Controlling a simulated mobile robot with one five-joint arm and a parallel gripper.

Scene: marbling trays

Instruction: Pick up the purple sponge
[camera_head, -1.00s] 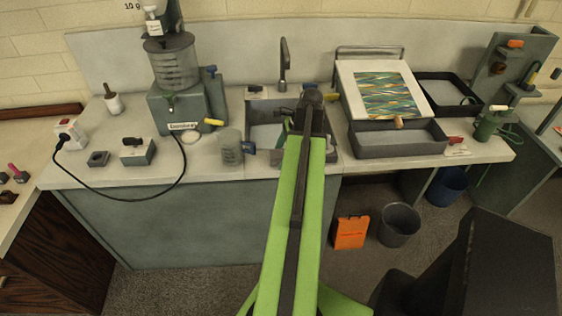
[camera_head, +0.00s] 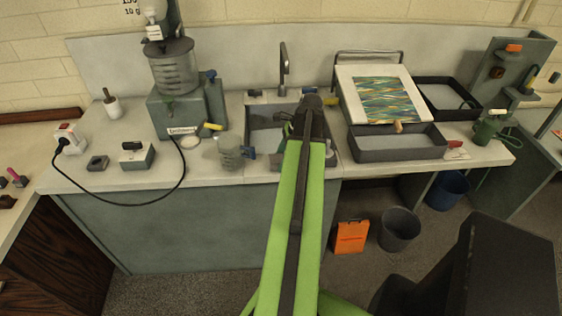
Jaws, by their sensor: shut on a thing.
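My gripper (camera_head: 311,104) is at the far end of my green arm, over the right part of the sink (camera_head: 264,138). I see it from behind. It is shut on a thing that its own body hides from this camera. I cannot make out a purple sponge anywhere in view.
A grey tray (camera_head: 374,157) and a slanted board with a marbled sheet (camera_head: 341,84) are right of my gripper. A tap (camera_head: 284,66) stands behind the sink. A ribbed grey cup (camera_head: 229,154) and a large machine (camera_head: 167,110) stand to the left.

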